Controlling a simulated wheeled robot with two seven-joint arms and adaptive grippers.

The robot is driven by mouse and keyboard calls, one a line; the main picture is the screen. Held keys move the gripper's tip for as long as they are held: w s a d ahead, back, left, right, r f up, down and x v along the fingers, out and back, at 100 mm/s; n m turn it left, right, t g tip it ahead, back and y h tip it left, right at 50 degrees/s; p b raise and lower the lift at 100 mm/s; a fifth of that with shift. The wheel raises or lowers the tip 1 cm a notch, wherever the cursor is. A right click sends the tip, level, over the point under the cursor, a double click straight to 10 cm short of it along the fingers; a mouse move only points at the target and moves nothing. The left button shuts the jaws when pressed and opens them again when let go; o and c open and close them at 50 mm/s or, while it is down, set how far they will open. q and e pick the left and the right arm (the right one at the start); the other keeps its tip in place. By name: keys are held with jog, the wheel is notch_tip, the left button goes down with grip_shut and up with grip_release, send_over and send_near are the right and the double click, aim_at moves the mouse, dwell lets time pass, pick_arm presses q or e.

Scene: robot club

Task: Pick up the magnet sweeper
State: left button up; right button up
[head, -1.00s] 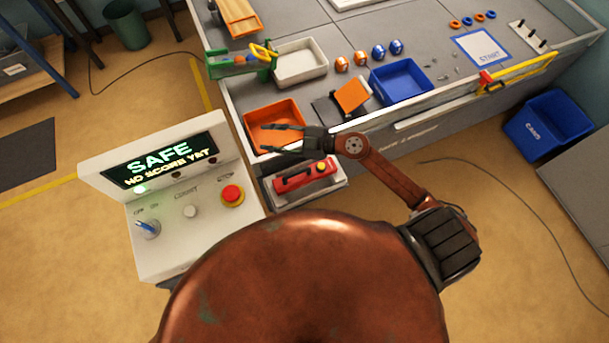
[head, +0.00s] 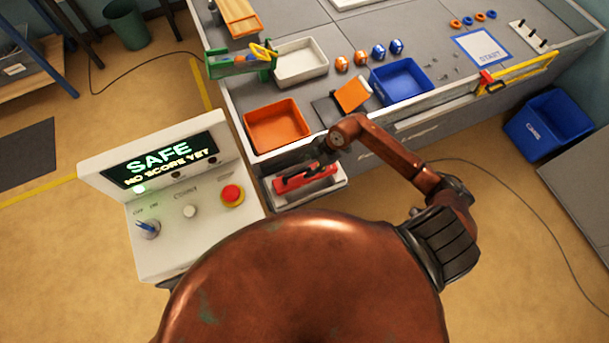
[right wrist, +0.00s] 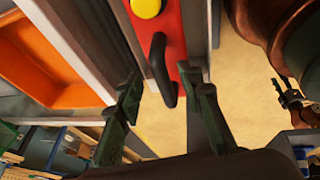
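The magnet sweeper (head: 318,186) is a red bar with a black handle, lying in a white holder on the table's front side. In the right wrist view its red body (right wrist: 187,30), yellow button and black handle (right wrist: 160,65) show close up. My right gripper (head: 297,177) is over the sweeper, partly covering it. In the right wrist view the right gripper (right wrist: 165,88) is open, with the handle's near end between its fingertips in the picture. I cannot tell whether they touch it. A dark gripper, seemingly my left (right wrist: 290,96), shows small at the right edge.
An orange bin (head: 278,126) stands on the table just above the holder (head: 300,202). A blue bin (head: 400,80) and a white bin (head: 300,62) stand further back. A control panel (head: 165,205) with a red button is close on the left.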

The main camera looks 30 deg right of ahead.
aim_at(304, 169)
jog(key=x, duration=0.3)
jog(key=shift+a+f, duration=0.1)
jog(key=shift+f, duration=0.05)
jog(key=shift+c, duration=0.6)
grip_shut()
